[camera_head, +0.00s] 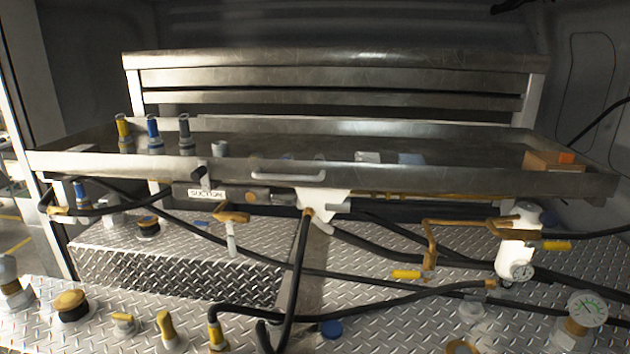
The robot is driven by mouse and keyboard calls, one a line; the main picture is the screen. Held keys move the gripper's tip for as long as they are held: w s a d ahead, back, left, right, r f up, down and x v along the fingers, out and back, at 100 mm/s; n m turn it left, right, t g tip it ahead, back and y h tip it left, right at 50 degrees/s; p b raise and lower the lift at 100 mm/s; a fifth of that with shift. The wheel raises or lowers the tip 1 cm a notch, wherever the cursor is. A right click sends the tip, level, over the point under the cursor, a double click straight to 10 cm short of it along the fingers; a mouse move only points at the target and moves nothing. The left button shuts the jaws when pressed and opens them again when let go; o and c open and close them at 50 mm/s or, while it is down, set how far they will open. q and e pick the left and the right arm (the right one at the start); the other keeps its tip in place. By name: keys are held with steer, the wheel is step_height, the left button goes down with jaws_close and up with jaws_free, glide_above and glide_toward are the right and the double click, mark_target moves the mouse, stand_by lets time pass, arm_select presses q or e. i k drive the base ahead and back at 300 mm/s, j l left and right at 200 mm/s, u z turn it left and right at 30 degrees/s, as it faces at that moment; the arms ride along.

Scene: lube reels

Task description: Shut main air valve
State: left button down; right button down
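Several yellow parts look like valve handles, and I cannot tell which one is the main air valve. One yellow handle (407,274) is on brass piping right of centre. Another yellow handle (557,245) points right beside a white regulator with a gauge (516,268). More yellow fittings stand at the front left, a short one (124,321) and an upright one (166,326). Whether any valve is open or shut is not clear. Neither of my grippers shows in the head view.
A metal tray shelf (400,176) spans the middle, holding several capped nozzles and an orange box (553,160). Black hoses (345,238) cross below it over diamond-plate surfaces (180,272). A "SUCTION" label (207,194) hangs under the shelf.

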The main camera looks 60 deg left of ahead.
mark_target(64, 219)
steer(key=u, duration=3.45)
